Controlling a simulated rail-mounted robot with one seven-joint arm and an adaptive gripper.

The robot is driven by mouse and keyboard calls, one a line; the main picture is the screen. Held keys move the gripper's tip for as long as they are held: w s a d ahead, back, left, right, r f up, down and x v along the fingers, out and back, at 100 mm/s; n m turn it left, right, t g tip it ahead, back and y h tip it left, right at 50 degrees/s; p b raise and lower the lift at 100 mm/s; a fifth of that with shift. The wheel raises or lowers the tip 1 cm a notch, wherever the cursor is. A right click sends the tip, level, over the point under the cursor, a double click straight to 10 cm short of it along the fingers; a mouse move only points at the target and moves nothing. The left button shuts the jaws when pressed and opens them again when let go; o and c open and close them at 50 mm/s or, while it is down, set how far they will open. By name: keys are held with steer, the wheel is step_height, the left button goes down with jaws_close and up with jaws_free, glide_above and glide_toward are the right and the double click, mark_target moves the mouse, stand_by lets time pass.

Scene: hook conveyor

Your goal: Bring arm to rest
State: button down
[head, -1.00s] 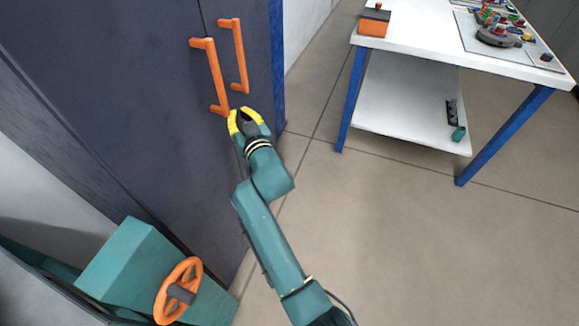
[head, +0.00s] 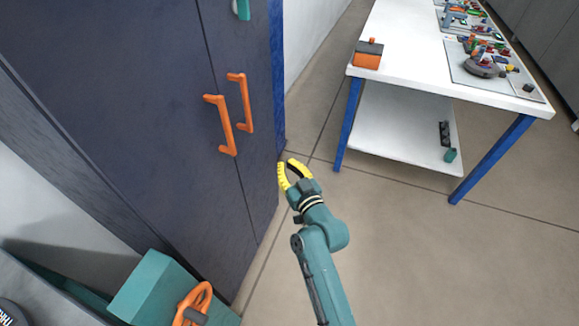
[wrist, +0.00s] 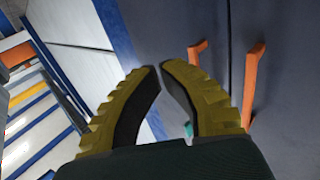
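My arm reaches up from the bottom of the head view. My gripper (head: 286,163) has yellow fingers and is in front of the dark blue cabinet (head: 120,120), to the right of and below its orange handles (head: 228,108). In the wrist view the two curved fingers (wrist: 161,68) have a narrow gap between their tips. Nothing is held between them, and they touch nothing that I can see. The orange handles show beyond the fingers at the right of the wrist view (wrist: 252,82).
A teal box with an orange wheel (head: 193,305) stands at the bottom left. A white table (head: 415,50) with blue legs is at the upper right, bearing an orange box (head: 368,58) and several small parts. The floor (head: 430,260) right of my arm is clear.

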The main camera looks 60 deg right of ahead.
steer(key=shift+s+r, duration=0.1)
steer(key=shift+s, duration=0.25)
steer(key=w+a+r+n+t+y+p, duration=0.2)
steer(key=w+a+r+y, duration=0.1)
steer(key=a+r, duration=0.7)
steer(key=w+a+r+n+t+y+p, duration=0.2)
steer(key=w+a+r+n, duration=0.15)
steer(key=a+r, duration=0.65)
steer(key=s+a+r+t+y+p, duration=0.1)
steer(key=s+a+r+y+p, duration=0.1)
steer(key=s+a+r, duration=0.55)
steer(key=s+a+r+t+y+p, duration=0.25)
steer(key=a+r, duration=0.55)
steer(key=r, duration=0.7)
step_height(320, 180, up, 37)
steer(key=p, duration=3.6)
steer(key=shift+d+f+g+h, duration=0.15)
steer(key=shift+d+g+h, duration=0.1)
steer(key=shift+g+h, duration=0.1)
